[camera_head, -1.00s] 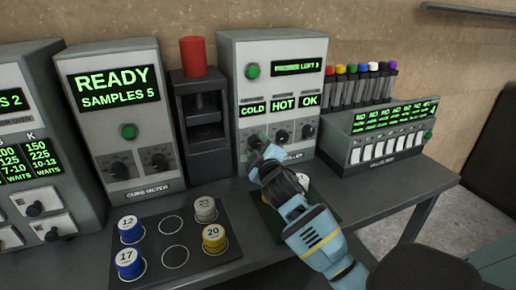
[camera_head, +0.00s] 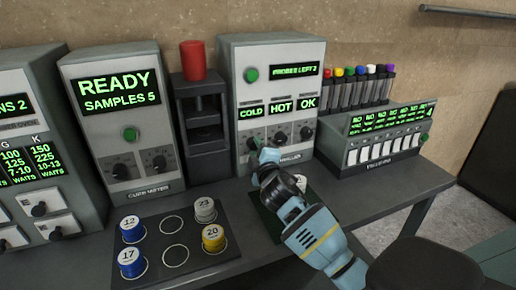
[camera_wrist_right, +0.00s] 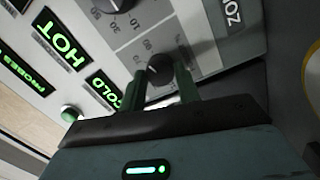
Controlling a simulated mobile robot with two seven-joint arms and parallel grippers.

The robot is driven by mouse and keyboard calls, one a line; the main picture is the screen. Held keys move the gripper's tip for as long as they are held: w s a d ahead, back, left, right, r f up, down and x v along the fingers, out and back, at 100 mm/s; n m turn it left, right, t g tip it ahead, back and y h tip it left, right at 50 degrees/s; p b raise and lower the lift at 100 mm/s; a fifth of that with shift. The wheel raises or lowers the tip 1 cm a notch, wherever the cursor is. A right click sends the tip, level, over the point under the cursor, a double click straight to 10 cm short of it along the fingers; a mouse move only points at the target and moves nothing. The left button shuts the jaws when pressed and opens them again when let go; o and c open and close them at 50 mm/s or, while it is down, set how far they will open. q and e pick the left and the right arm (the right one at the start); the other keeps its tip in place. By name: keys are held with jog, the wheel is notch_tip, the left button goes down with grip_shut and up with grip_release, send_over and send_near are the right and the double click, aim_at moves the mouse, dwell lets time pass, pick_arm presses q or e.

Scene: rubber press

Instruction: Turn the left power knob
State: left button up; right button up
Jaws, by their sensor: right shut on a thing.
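The controller box (camera_head: 300,82) stands at the back of the bench with COLD, HOT and OK displays above a row of three dark knobs. The left knob (camera_wrist_right: 160,68) sits between the two fingers of my right gripper (camera_wrist_right: 162,85) in the right wrist view, and the fingers are closed on it. In the head view my right gripper (camera_head: 266,156) reaches the lower left of the box and mostly hides that knob. The middle knob (camera_head: 281,138) and right knob (camera_head: 306,132) are uncovered. My left gripper is not in view.
A dark tray (camera_head: 205,232) holds blue, white and yellow sample cups at the front. The cure meter (camera_head: 122,120) and a press with a red cylinder (camera_head: 193,60) stand left of the controller box. A rack of coloured tubes (camera_head: 355,88) stands right.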

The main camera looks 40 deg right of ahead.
jog(key=n+y+p, duration=0.1)
jog(key=n, duration=0.8)
jog(key=n+y+p, duration=0.1)
jog(key=n+p, duration=0.1)
jog(key=n, duration=0.7)
jog(key=n+t+y+p, duration=0.1)
jog(key=n, duration=0.8)
jog(key=shift+d+n+p, duration=0.2)
jog(key=shift+n+p, duration=0.1)
jog(key=shift+p, duration=0.1)
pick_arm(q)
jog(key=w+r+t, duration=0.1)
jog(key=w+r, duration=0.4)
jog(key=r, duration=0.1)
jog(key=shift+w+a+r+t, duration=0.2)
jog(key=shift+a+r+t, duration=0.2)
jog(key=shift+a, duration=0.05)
pick_arm(e)
jog(key=shift+r+n+g, duration=0.1)
jog(key=shift+n+g, duration=0.2)
jog(key=shift+n, duration=3.2)
jog(key=o, duration=1)
jog(key=shift+c, duration=0.2)
jog(key=shift+s, duration=0.2)
